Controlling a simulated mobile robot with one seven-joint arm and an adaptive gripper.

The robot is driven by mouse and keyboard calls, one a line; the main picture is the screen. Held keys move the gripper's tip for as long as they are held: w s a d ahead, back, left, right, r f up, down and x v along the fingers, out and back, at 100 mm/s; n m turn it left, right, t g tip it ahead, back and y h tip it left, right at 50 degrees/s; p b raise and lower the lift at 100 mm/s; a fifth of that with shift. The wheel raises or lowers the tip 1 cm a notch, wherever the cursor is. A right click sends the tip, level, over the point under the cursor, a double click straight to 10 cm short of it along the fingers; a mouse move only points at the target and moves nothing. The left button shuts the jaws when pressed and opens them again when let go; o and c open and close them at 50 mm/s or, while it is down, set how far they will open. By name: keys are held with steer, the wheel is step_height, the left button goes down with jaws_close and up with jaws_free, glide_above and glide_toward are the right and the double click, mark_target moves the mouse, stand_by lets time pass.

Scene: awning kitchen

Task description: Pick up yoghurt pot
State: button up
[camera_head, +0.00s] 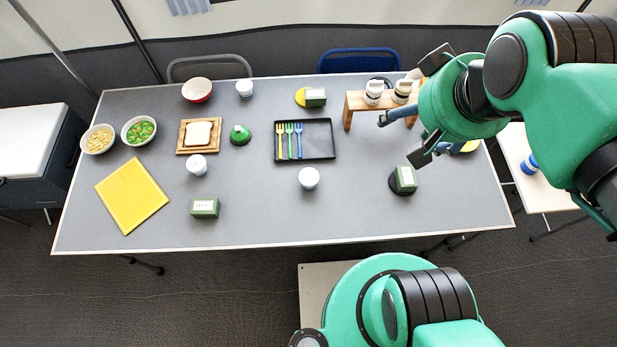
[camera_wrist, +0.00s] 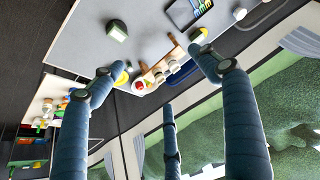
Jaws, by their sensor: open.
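Several small white pots that look like yoghurt pots stand upright on the grey table: one white pot (camera_head: 309,178) near the front middle, one (camera_head: 197,165) left of it, and one (camera_head: 244,88) at the back. I cannot tell which is meant, as no labels are readable. My gripper (camera_head: 404,122) is over the table's right side, fingers spread and empty, well apart from these pots. In the wrist view my gripper's blue fingers (camera_wrist: 157,75) are wide apart with nothing between them. A white pot (camera_wrist: 240,13) shows there at the top.
A wooden stand (camera_head: 354,103) with jars is close beside my gripper. A green-and-white box (camera_head: 405,179) sits below it. A black tray (camera_head: 318,140) with cutlery lies mid-table. Bowls, bread board and yellow mat (camera_head: 132,195) are at left. Table around the front pot is clear.

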steer(key=shift+c, duration=0.6)
steer(key=w+a+f+g+p, duration=0.1)
steer(key=w+a+f+g, duration=0.1)
steer(key=w+a+f, duration=0.4)
steer(key=w+a+f+g+p, duration=0.1)
steer(key=w+a+f, duration=0.2)
steer(key=w+f, duration=0.6)
steer(key=a+f+g, duration=0.1)
steer(key=a+f, duration=0.3)
steer(key=f, duration=0.7)
steer(key=a+f+n+g, duration=0.1)
steer(key=a+f, duration=0.3)
steer(key=f, duration=0.7)
steer(key=shift+w+g+p, duration=0.15)
steer(key=shift+g+p, duration=0.15)
steer(key=shift+p, duration=0.05)
steer(key=shift+f, duration=0.15)
